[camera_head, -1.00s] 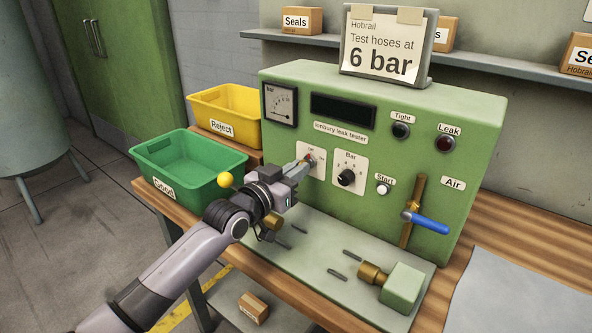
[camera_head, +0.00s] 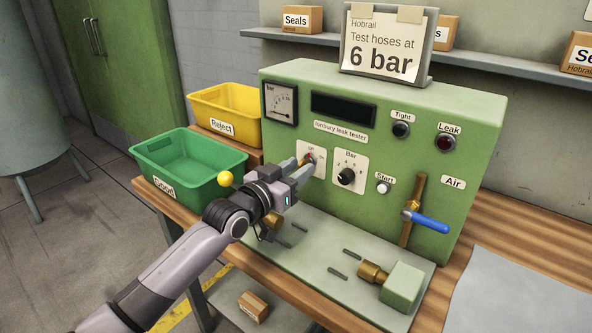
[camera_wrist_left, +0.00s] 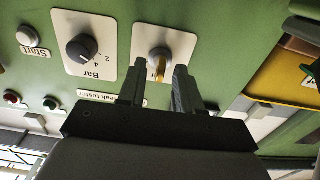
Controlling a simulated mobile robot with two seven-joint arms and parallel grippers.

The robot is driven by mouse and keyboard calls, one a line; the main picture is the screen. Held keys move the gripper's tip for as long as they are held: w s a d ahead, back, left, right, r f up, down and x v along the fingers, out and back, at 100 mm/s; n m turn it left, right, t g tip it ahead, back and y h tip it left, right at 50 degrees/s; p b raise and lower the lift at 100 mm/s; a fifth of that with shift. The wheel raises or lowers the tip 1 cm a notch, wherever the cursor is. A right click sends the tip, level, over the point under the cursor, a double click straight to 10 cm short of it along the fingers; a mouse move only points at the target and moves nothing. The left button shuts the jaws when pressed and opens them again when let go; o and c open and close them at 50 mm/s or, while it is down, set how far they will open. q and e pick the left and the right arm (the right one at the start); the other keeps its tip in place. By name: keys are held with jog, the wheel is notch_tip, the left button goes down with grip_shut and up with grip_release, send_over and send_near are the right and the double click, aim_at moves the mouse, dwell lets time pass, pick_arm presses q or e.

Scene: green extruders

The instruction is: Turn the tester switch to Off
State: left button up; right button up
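The tester switch (camera_head: 309,158) is a small knob on a white plate at the left of the green leak tester (camera_head: 400,188). In the left wrist view, which is upside down, the switch (camera_wrist_left: 158,62) has a grey base and a yellow-orange handle lying nearly vertical. Its labels are too small to read. My left gripper (camera_head: 302,163) is at the switch plate, its fingers apart. In the wrist view the left gripper's fingertips (camera_wrist_left: 160,72) stand either side of the handle, with gaps visible. Contact is not visible. My right gripper is not in view.
The Bar dial (camera_head: 346,176) sits just right of the switch, with the Start button (camera_head: 383,188) and blue-handled air valve (camera_head: 429,223) beyond. Green Good bin (camera_head: 150,150) and yellow Reject bin (camera_head: 199,108) stand left. Pegs and a brass fitting (camera_head: 372,272) occupy the tester's base plate.

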pick_arm(q)
jog(key=v, duration=0.7)
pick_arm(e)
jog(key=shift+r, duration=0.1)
pick_arm(q)
jog(key=shift+f, duration=0.1)
